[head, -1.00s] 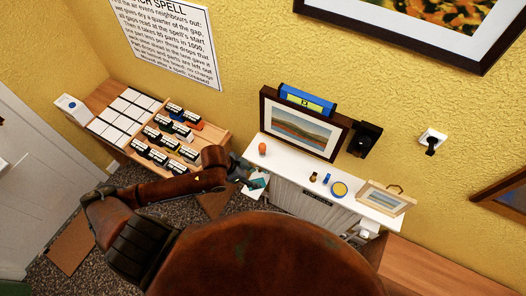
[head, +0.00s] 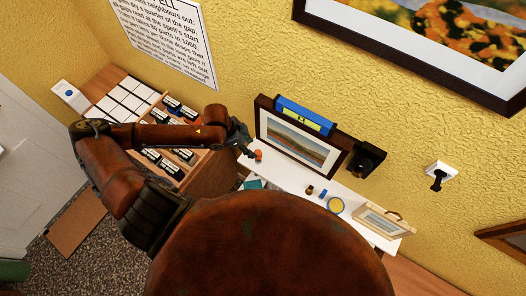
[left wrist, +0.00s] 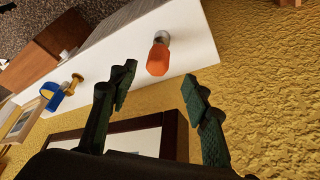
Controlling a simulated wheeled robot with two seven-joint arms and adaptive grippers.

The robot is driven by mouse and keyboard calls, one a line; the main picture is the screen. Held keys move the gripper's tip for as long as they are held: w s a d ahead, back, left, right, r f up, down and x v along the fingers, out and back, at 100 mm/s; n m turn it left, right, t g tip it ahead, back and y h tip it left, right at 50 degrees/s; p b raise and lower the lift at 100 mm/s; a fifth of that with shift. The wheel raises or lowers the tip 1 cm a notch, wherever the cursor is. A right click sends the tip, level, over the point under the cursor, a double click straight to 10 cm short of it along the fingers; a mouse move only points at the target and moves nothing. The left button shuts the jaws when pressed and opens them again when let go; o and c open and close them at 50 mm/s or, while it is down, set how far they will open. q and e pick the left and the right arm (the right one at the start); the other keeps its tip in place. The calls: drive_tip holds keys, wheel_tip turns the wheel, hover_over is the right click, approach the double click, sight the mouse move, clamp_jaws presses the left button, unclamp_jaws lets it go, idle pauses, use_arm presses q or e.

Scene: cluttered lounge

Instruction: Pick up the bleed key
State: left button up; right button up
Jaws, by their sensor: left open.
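An orange-handled piece with a grey metal end, which looks like the bleed key (head: 258,155), is at the left end of the white shelf (head: 290,180). In the left wrist view the orange piece (left wrist: 158,58) shows just beyond and between the fingertips, with nothing touching it. My left gripper (head: 243,146) is open and empty, close to the left of it in the head view. In the left wrist view the two dark fingers of the gripper (left wrist: 160,82) are spread apart. My right gripper is out of view.
A framed landscape (head: 295,145) stands behind the shelf, near my left gripper. A small brass piece (head: 310,190), a blue piece (head: 323,194), yellow roll (head: 336,205) and small framed picture (head: 378,220) sit farther right. A wooden unit with several dark-labelled items (head: 165,165) is at left.

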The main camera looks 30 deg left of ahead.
sight(256, 152)
use_arm(q)
drive_tip(key=shift+w+d+f, duration=0.1)
drive_tip(key=shift+w+f, duration=0.05)
drive_tip(key=shift+f, duration=0.2)
drive_tip(key=shift+d+x, duration=0.2)
drive_tip(key=shift+x, duration=1.05)
drive_tip(key=x, duration=0.3)
drive_tip(key=shift+d+f+p, duration=0.1)
drive_tip(key=shift+f+p, duration=0.2)
drive_tip(key=shift+p, duration=0.05)
drive_tip(key=shift+f, duration=0.4)
drive_tip(key=c, duration=0.6)
clamp_jaws()
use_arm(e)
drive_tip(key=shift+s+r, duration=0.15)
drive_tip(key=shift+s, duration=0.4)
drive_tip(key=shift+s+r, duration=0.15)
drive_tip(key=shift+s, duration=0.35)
